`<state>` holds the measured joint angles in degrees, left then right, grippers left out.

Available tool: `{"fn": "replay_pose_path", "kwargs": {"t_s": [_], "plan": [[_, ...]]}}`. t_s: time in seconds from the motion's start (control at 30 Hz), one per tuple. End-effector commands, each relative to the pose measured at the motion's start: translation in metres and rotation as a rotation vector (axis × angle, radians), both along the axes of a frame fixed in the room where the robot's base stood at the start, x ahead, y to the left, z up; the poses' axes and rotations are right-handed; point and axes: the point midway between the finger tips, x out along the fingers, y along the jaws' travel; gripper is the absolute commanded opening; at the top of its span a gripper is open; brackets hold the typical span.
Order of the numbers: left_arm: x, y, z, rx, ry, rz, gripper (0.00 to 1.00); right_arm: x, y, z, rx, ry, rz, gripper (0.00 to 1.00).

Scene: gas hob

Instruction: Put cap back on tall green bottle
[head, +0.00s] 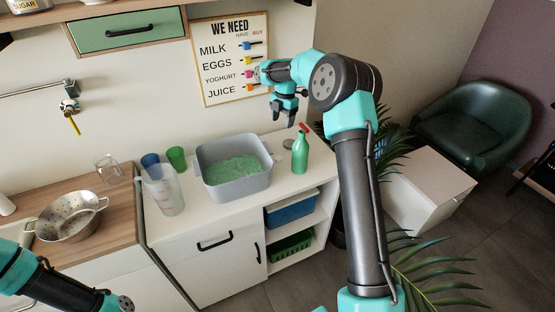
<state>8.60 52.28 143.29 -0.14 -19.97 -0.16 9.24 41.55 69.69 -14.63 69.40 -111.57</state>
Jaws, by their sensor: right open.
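A tall green bottle (300,156) stands upright at the right end of the white counter. A red top piece (304,128) is at its mouth and looks slightly tilted; I cannot tell if it is the cap or how it is seated. A small grey round thing (288,143) lies on the counter just left of the bottle; what it is cannot be made out. My right gripper (284,121) is open and empty, pointing down, and appears up and left of the bottle's top. My left arm shows at the lower left, but its gripper is out of view.
A grey tub (233,187) with green contents stands left of the bottle. A clear measuring jug (164,190), green cup (176,158) and blue cup (150,161) stand farther left. A colander (70,219) is on the wooden counter. The whiteboard (228,58) hangs behind.

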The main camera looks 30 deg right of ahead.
Motion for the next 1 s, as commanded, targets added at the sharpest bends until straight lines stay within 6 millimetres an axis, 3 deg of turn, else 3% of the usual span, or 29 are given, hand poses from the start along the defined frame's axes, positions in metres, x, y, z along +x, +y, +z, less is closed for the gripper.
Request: {"fn": "replay_pose_path", "kwargs": {"t_s": [0.27,0.8,1.0], "plan": [[0.0,0.0,0.0,0.0,0.0,0.0,0.96,-0.001,0.003,-0.021,0.001,0.003,-0.001,0.64],[0.0,0.0,0.0,0.0,0.0,0.0,0.96,-0.004,0.013,-0.11,0.001,0.001,-0.001,0.64],[0.0,0.0,0.0,0.0,0.0,0.0,0.96,-0.004,0.014,-0.121,0.001,-0.002,-0.001,0.64]]}}
